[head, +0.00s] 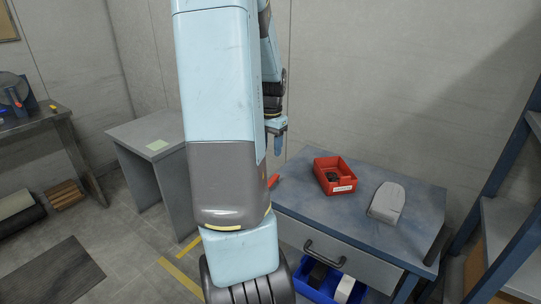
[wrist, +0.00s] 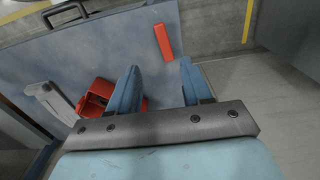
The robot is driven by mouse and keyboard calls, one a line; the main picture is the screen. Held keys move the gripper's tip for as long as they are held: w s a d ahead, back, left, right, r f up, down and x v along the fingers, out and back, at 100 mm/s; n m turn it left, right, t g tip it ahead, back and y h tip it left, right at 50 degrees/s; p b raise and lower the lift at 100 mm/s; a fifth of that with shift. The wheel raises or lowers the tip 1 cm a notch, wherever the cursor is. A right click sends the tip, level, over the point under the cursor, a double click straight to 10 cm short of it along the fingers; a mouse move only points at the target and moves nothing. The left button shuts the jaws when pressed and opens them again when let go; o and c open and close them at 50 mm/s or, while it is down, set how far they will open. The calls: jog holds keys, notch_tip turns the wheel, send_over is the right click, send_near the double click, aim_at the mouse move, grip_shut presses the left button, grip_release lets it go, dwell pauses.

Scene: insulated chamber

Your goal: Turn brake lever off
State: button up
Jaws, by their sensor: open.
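A red bar (head: 273,181), which looks like the brake lever, shows at the left edge of the blue-topped table, partly hidden behind my arm in the head view. In the wrist view the red bar (wrist: 163,41) lies tilted near the table edge, beyond my fingertips. My gripper (wrist: 158,78) is open, with two blue fingers apart and nothing between them. In the head view my gripper (head: 279,142) hangs above the table's far left side, apart from the red bar. The bar's mount cannot be made out.
A red bin (head: 335,176) and a grey rounded object (head: 386,203) stand on the blue-topped table (head: 325,215). Below are a handled drawer (head: 325,254) and a blue crate (head: 318,292). A grey desk (head: 130,130) stands left, shelving (head: 510,215) right.

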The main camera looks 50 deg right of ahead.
aim_at(272, 182)
jog(key=shift+r, duration=0.2)
jog(key=shift+s, duration=0.1)
jog(key=shift+c, duration=0.7)
jog(key=s+f+m, duration=0.1)
jog(key=s+m, duration=0.1)
jog(key=m, duration=0.1)
jog(key=s+f+m+t, duration=0.1)
jog(key=s+m, duration=0.1)
jog(key=m, duration=0.1)
jog(key=s+m+t+y, duration=0.1)
jog(key=s+m, duration=0.1)
jog(key=m, duration=0.1)
jog(key=shift+s+d+f, duration=0.1)
jog(key=shift+d+f, duration=0.2)
jog(key=shift+f, duration=0.1)
jog(key=c, duration=0.6)
jog(key=s+m, duration=0.1)
jog(key=m, duration=0.1)
jog(key=s+m+t, duration=0.1)
jog(key=m, duration=0.1)
jog(key=s+d+f+m+t, duration=0.1)
jog(key=s+m, duration=0.1)
jog(key=m, duration=0.1)
jog(key=shift+s+d, duration=0.1)
grip_shut()
jog(key=x, duration=1)
jog(key=shift+d, duration=0.2)
jog(key=shift+w+a, duration=0.2)
jog(key=shift+w, duration=1.85)
